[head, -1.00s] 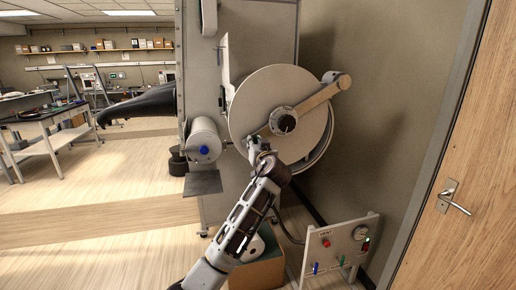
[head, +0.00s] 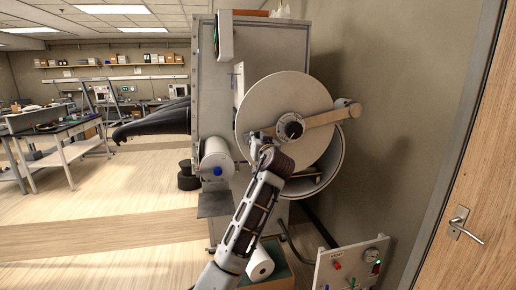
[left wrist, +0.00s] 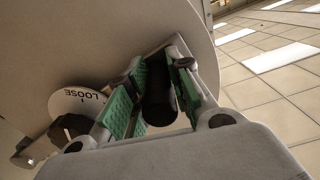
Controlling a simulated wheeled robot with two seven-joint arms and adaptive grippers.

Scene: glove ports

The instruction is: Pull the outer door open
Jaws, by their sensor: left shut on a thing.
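The outer door (head: 268,92) is a large pale round disc in front of the transfer chamber (head: 323,172). It stands ajar, and part of the chamber's ring and inside shows at its lower right. A tan bar (head: 325,118) crosses the door, with a black central knob (head: 289,127). My left gripper (head: 258,142) is at the left end of the bar. In the left wrist view its green-padded fingers (left wrist: 155,82) are shut around a black handle (left wrist: 160,98). A dial marked LOOSE (left wrist: 80,100) shows beside them. My right gripper is out of view.
A small cylindrical port with a blue knob (head: 216,160) stands left of the door. Black gloves (head: 155,122) stick out at the far left. A gauge panel (head: 345,267) stands low at right, near the wooden room door (head: 480,165). The floor at left is open.

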